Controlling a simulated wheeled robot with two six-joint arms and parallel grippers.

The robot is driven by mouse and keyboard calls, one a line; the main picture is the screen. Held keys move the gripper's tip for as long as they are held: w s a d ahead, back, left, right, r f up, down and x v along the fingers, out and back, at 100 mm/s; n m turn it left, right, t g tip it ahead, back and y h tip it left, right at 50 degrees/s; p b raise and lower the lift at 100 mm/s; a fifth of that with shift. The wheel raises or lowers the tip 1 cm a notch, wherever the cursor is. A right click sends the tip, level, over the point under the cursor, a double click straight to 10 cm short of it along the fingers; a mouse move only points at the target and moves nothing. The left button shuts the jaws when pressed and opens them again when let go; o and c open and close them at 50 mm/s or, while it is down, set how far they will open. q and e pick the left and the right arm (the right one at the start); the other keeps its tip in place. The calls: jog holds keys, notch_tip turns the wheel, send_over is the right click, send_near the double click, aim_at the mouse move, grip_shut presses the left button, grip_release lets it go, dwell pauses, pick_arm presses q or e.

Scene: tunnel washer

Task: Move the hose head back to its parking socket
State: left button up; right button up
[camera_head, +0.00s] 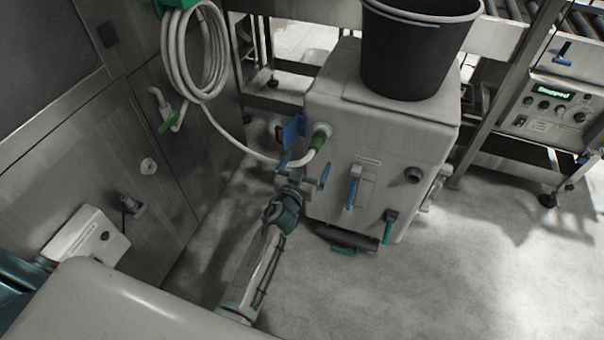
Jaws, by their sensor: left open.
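The green hose head (318,142) sits at a pale round fitting (325,129) on the left face of a light grey box unit. Its white hose (262,158) runs left to a hanging coil. My left gripper (308,153) is open, with its blue fingers spread on either side of the hose just below the green head. I cannot tell whether the fingers touch the hose. My right gripper is not in view.
A black bucket (415,50) stands on the grey box (335,85). Blue and teal handles (353,188) stick out from its front. The hose coil (195,55) hangs on the steel wall above a green-handled valve (167,122). A control panel (545,108) stands right. Front floor is clear.

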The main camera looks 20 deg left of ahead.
aim_at(313, 151)
pick_arm(q)
jog(key=w, duration=0.4)
jog(key=shift+w+b, duration=0.1)
jog(key=shift+b, duration=0.2)
jog(key=shift+w+d, duration=0.1)
jog(key=shift+w, duration=0.9)
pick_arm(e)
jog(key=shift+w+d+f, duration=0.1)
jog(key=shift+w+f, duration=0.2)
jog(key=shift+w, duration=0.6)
pick_arm(q)
jog(key=shift+c, duration=0.7)
grip_shut()
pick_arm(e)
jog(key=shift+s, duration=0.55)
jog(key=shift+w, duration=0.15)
